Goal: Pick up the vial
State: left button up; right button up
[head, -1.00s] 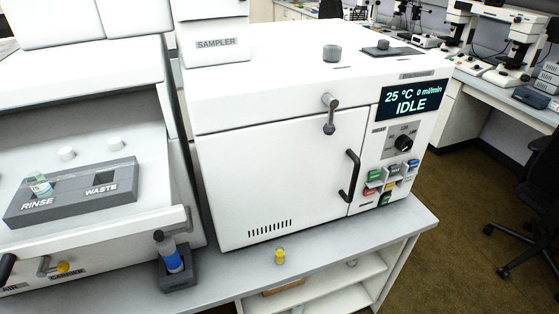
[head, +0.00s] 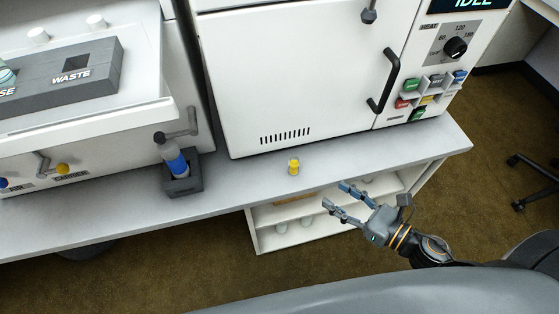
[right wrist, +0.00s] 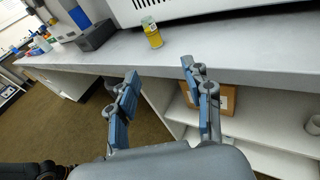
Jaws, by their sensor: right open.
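My left gripper is in neither view.
A blue-labelled bottle (head: 174,160) stands in a dark holder (head: 183,187) left of the vial. The white instrument (head: 300,80) with a black door handle (head: 384,82) stands behind. A shelf (head: 262,236) with a cardboard box (right wrist: 222,98) lies under the bench. The bench around the vial is clear.

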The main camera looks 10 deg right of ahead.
aim_at(298, 170)
jog(key=shift+n+y, duration=0.3)
jog(key=shift+n, duration=0.3)
jog(key=x, duration=0.2)
jog(key=p+x, duration=0.1)
jog(key=x, duration=0.2)
jog(key=r+p+x, duration=0.1)
jog(key=x, duration=0.1)
jog(key=shift+w+a, duration=0.2)
jog(key=shift+a, duration=0.35)
jog(key=shift+w+a+f, duration=0.1)
jog(key=shift+w+a, duration=0.2)
jog(key=shift+w, duration=0.1)
jog(key=shift+w+a+p, duration=0.15)
jog(key=shift+w+p, duration=0.15)
jog(key=shift+p, duration=0.1)
jog(key=p+x, duration=0.1)
jog(key=x, duration=0.2)
jog(key=shift+w, duration=0.35)
jog(key=shift+w+a+f, duration=0.1)
jog(key=shift+w+a, duration=0.2)
jog(key=shift+w, duration=0.05)
jog(key=shift+s, duration=0.1)
grip_shut()
